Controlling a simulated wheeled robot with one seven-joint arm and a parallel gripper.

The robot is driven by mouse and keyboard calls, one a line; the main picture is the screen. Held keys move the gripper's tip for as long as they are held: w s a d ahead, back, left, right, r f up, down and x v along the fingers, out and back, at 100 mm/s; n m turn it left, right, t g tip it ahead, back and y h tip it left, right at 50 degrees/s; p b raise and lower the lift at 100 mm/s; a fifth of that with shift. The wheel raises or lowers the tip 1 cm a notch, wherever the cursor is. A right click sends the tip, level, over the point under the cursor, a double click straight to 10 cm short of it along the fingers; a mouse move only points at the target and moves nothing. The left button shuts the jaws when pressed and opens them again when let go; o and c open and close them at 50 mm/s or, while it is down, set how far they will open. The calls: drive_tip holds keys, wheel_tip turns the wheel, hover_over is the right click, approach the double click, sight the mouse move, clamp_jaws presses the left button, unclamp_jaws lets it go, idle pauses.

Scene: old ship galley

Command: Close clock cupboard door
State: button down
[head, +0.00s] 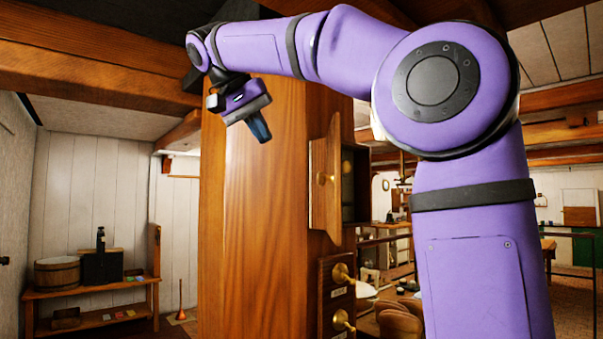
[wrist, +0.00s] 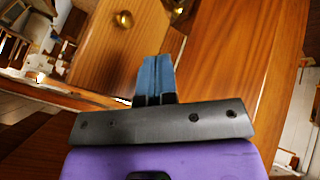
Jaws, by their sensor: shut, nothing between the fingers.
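The cupboard door (head: 326,205) is a small wooden panel with a brass knob (head: 321,179). It stands open, swung out from the side of a tall wooden cabinet (head: 250,230), with the dark cupboard interior (head: 357,185) showing to its right. My gripper (head: 262,133) is shut and empty, tilted downward in front of the cabinet, up and left of the door. In the wrist view the blue fingers of my gripper (wrist: 155,80) are together. The door (wrist: 100,65) and its knob (wrist: 124,19) show beyond them.
Drawers with brass knobs (head: 341,273) are below the door on the cabinet's side. A low shelf (head: 90,290) with a wooden tub (head: 57,272) stands at the far left. A ceiling beam (head: 100,80) runs near my arm. Railings and chairs are behind on the right.

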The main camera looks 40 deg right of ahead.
sight(325, 181)
drive_tip(key=s+d+f, duration=0.2)
drive_tip(key=d+f, duration=0.5)
drive_tip(key=d, duration=0.2)
drive_tip(key=shift+s+f, duration=0.25)
drive_tip(key=shift+f, duration=0.15)
drive_tip(key=shift+s+d, duration=0.1)
